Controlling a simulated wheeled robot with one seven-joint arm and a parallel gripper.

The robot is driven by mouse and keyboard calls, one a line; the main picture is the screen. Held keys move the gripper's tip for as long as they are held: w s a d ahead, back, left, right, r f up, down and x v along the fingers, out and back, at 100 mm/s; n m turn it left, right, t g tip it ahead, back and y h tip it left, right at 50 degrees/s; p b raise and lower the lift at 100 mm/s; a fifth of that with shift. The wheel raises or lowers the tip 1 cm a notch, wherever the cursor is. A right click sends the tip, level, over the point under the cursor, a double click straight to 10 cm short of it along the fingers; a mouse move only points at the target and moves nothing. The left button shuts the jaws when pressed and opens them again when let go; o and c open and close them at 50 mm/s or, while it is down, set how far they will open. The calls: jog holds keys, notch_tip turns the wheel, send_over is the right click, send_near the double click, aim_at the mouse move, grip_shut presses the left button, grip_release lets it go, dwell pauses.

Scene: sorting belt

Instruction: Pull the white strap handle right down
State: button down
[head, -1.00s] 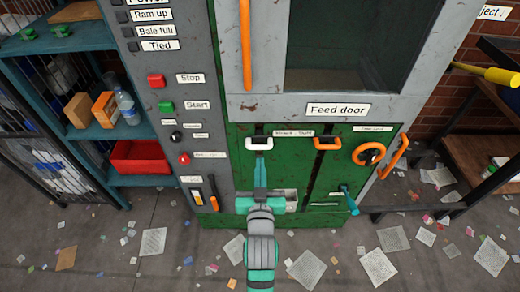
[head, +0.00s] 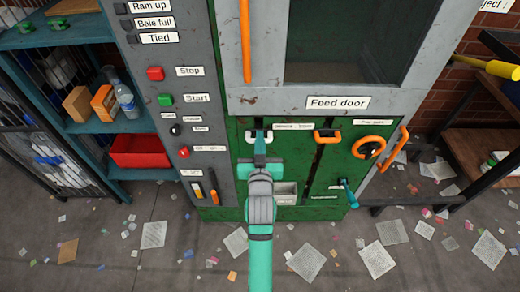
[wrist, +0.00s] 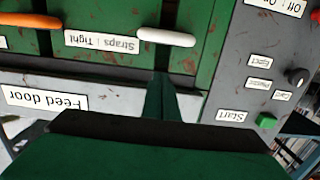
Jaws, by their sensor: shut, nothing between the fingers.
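The white strap handle (head: 269,138) sits near the top of its slot in the green panel, below the feed door. In the head view my gripper (head: 260,140) overlaps it and hides its middle. In the wrist view, which is upside down, the white handle (wrist: 166,37) shows as a whole bar. Most of the slot below the handle is hidden behind my gripper in the head view.
An orange handle (head: 327,136) sits in a parallel slot to the right, with an orange wheel (head: 369,147) beyond it. A grey box (head: 285,193) and a teal lever (head: 349,194) stick out below. The control panel (head: 172,75) stands left. Paper scraps litter the floor.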

jog(key=shift+w+f, duration=0.35)
jog(key=shift+f, duration=0.35)
jog(key=shift+w+f, duration=0.3)
jog(key=shift+f, duration=0.35)
jog(key=shift+w+f, duration=0.35)
jog(key=shift+f, duration=0.35)
